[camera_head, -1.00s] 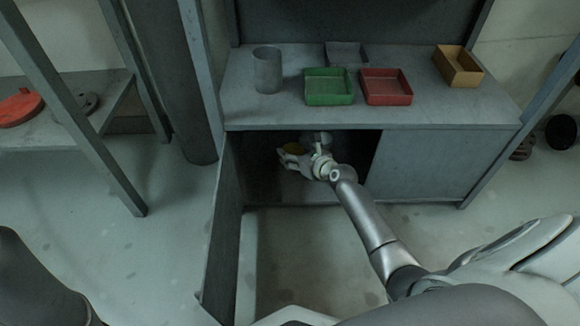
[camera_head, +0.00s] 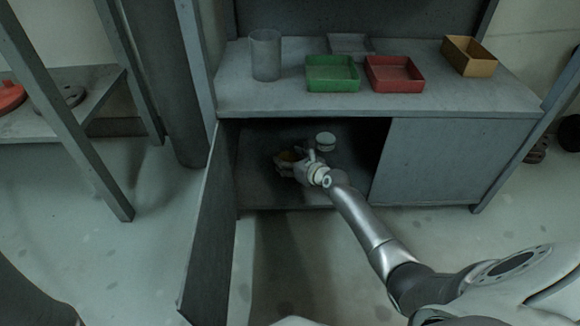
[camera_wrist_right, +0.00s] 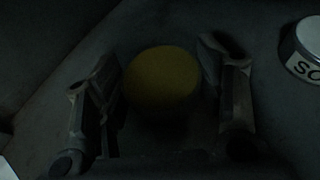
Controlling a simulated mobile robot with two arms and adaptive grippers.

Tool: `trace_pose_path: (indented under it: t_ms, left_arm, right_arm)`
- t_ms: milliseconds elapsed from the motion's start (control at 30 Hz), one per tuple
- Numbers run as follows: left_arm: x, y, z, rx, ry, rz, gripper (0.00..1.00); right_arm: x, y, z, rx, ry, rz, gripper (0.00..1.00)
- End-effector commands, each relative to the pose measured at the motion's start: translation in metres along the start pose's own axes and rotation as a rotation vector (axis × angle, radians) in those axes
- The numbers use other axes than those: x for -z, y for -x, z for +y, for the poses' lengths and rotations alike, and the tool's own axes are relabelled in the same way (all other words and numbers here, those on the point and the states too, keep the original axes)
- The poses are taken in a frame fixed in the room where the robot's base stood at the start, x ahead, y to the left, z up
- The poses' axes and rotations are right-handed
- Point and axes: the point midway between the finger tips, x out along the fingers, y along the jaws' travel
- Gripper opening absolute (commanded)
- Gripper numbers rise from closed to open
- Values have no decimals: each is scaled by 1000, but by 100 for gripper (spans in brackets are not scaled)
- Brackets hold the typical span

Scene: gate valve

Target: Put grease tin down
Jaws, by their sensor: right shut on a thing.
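The grease tin, with a round yellow top (camera_head: 290,156), is inside the open cabinet compartment. My right gripper (camera_head: 285,160) reaches in through the opening and is shut on it. In the right wrist view the yellow top (camera_wrist_right: 162,80) sits between the two fingers of my right gripper (camera_wrist_right: 165,95). The inside is dark and the fingers hide the tin's sides. I cannot tell whether its base touches the cabinet floor (camera_head: 262,188). My left gripper is not in view.
A second tin with a pale lid (camera_head: 325,140) stands right of the gripper; its lettered side (camera_wrist_right: 305,60) shows in the wrist view. The cabinet door (camera_head: 208,235) hangs open at left. On the top stand a grey cup (camera_head: 265,55), a green tray (camera_head: 332,85) and a red tray (camera_head: 395,85).

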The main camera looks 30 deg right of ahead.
Motion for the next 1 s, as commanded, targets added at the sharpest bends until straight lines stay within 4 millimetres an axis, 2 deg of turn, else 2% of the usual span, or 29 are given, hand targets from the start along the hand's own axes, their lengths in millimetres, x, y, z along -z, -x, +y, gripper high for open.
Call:
trace_pose_path:
  t_ms: [433,467,600,1000]
  left_arm:
    - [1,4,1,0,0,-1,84]
    - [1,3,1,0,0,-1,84]
    - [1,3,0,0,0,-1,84]
    - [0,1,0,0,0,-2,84]
  right_arm:
    - [4,-2,0,0,-2,-2,33]
    - [4,-2,0,0,-1,0,65]
    - [4,-1,0,-1,-1,0,83]
    - [0,0,0,0,1,-1,84]
